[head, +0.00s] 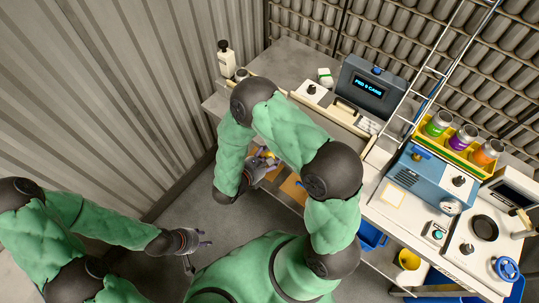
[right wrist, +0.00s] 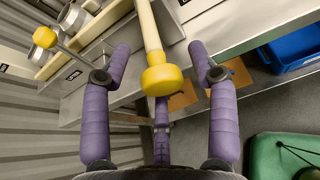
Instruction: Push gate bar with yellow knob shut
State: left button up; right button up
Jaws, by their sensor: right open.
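In the right wrist view a cream bar with a wide yellow end (right wrist: 162,80) comes down from the top, between the two purple fingers of my right gripper (right wrist: 163,62). The fingers are spread, with a gap on both sides of the bar. I cannot tell which is the gate bar. In the head view my right gripper (head: 268,160) is at the bench's front left edge, partly hidden by my arm. My left gripper (head: 197,242) is empty over the floor, fingers apart.
The bench (head: 290,58) carries a dark display box (head: 370,88), a white bottle (head: 226,58), a blue machine (head: 425,178) and a yellow rack (head: 455,150) with cans. A blue bin (head: 371,237) stands below the front edge. Floor (head: 185,205) near my left gripper is clear.

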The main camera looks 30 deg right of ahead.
grip_shut()
jog(key=w+d+b, duration=0.1)
jog(key=d, duration=0.2)
jog(key=w+d+b, duration=0.1)
jog(key=d, duration=0.2)
jog(key=w+d+b, duration=0.1)
jog(key=d+b, duration=0.1)
jog(key=d, duration=0.1)
jog(key=shift+w+f, duration=0.1)
jog(key=shift+w, duration=0.25)
jog(key=shift+w+d, duration=0.15)
jog(key=shift+d, duration=0.1)
jog(key=shift+r, duration=0.2)
jog(key=shift+c, duration=0.4)
grip_release()
jog(key=shift+w+d, duration=0.1)
jog(key=shift+o, duration=0.4)
jog(key=shift+d, duration=0.1)
